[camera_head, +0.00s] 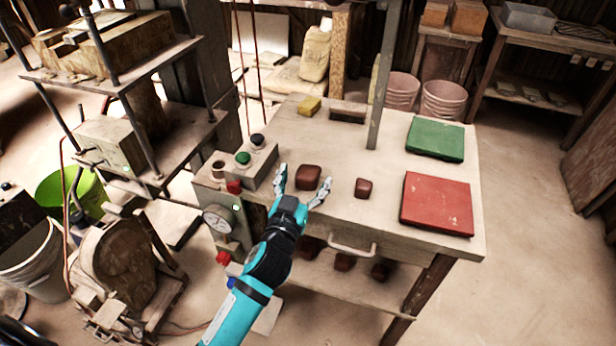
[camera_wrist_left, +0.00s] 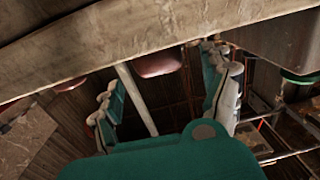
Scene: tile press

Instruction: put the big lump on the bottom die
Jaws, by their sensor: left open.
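The big lump (camera_head: 308,177) is a dark reddish-brown block on the worktable, left of a smaller lump (camera_head: 363,188). My left gripper (camera_head: 304,187) is open; in the head view its fingers appear on either side of the big lump, with no visible grip. In the left wrist view the open fingers (camera_wrist_left: 160,85) frame a reddish lump (camera_wrist_left: 158,62) beneath a wooden edge; I cannot tell which lump it is. The bottom die seems to be the grey block (camera_head: 112,140) on the press's lower plate, at the left. My right gripper is not in view.
The worktable (camera_head: 395,175) carries a green tile (camera_head: 435,139), a red tile (camera_head: 437,203), a yellow block (camera_head: 310,106) and a control box (camera_head: 249,165) with buttons. Several dark lumps lie on the shelf below. Press posts and the upper wooden block (camera_head: 105,45) stand around the lower plate.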

